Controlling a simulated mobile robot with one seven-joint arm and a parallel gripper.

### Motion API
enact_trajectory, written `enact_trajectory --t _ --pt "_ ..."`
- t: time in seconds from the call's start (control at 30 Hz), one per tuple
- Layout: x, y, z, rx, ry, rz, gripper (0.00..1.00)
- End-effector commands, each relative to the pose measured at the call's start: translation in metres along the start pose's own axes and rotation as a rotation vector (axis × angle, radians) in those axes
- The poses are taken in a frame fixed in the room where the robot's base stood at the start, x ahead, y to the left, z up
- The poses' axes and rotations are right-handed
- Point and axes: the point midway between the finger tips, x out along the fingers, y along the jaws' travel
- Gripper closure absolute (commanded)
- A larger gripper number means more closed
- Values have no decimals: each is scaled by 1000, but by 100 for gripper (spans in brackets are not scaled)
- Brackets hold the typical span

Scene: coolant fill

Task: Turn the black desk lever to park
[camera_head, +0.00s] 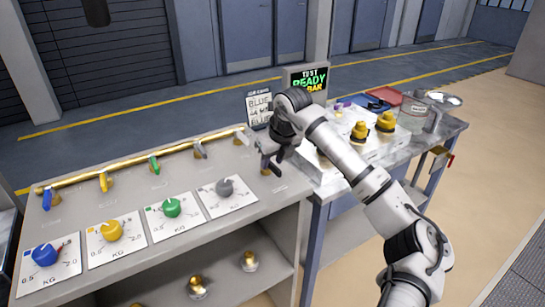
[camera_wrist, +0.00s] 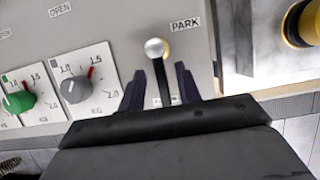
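The black desk lever (camera_wrist: 162,85) shows in the wrist view as a thin dark bar. It runs down the picture from a brass pivot with a round silver cap (camera_wrist: 155,47). A PARK label (camera_wrist: 185,24) lies on the desk above and right of the pivot. The bar points away from that label, toward another label that is partly hidden. My gripper (camera_wrist: 161,78) is open, with one dark finger on each side of the bar and a visible gap on both sides. In the head view my gripper (camera_head: 266,152) is low over the desk's right end and hides most of the lever.
The grey desk (camera_head: 150,185) carries a brass pipe (camera_head: 140,161) with coloured valve handles and several dial cards with knobs. A side table (camera_head: 448,128) with yellow-topped items and a clear container (camera_head: 412,113) is at right.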

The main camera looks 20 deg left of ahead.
Motion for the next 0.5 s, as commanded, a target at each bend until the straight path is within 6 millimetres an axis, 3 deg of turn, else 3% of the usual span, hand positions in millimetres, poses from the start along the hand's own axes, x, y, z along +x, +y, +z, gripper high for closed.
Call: enact_trajectory --t 0.37,0.5 --pt "5 0 0 -1 -1 -1 68" --pt "5 0 0 0 -1 -1 86"
